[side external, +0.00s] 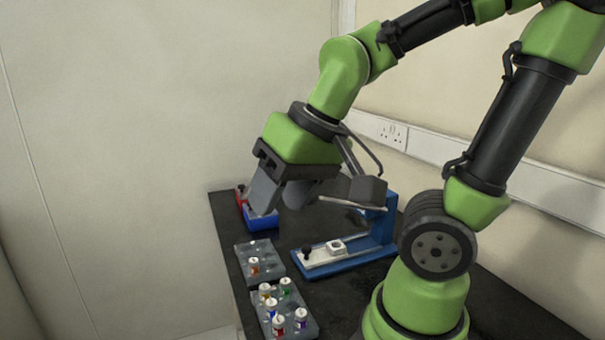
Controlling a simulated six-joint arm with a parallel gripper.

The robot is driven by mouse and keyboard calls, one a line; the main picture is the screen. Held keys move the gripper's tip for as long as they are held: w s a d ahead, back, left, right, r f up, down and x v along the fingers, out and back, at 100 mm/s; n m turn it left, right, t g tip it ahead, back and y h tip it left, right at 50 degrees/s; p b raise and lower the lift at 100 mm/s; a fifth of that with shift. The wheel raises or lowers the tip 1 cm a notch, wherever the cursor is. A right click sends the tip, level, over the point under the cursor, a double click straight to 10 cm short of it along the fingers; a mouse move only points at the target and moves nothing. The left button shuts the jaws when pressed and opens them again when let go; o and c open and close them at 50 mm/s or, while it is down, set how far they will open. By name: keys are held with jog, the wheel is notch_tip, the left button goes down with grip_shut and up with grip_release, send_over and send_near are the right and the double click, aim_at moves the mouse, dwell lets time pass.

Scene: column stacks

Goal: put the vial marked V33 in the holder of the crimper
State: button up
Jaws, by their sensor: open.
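Several white-capped vials with coloured contents stand in the front grey rack (311,327). One more vial (253,265), with orange-brown contents, stands in the grey rack (247,250) behind it. The labels are too small to read, so I cannot tell which vial is V33. The crimper (375,243) has a blue base and post, with a pale slide carrying a white holder (336,246) and a black knob. No vial shows in the holder. My gripper (279,207) is open, above and behind the racks, left of the crimper. Its body hides part of the crimper's top.
A blue bin (262,222) and a red bin (239,194) stand at the table's far left, partly hidden by my gripper. The dark table (350,291) is bare in front of the crimper. A wall with a socket (391,134) rises behind.

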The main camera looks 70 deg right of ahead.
jog(key=s+r+t, duration=0.1)
jog(key=r, duration=0.1)
jog(key=s+a+r+t, duration=0.1)
jog(key=s, duration=0.1)
jog(key=shift+s+a+r+n+y, duration=0.1)
jog(key=shift+r+n+y, duration=0.2)
jog(key=shift+r+y, duration=0.1)
jog(key=shift+c, duration=0.6)
jog(key=shift+s+a, duration=0.1)
jog(key=shift+s, duration=0.05)
jog(key=shift+c, duration=1.1)
jog(key=m+g+h, duration=0.2)
jog(key=m+g, duration=0.5)
jog(key=m, duration=1.8)
send_over(279, 319)
notch_tip(279, 319, down, 18)
jog(key=shift+s+f+m, duration=0.15)
jog(key=shift+f+m, duration=0.25)
jog(key=shift+f, duration=4.8)
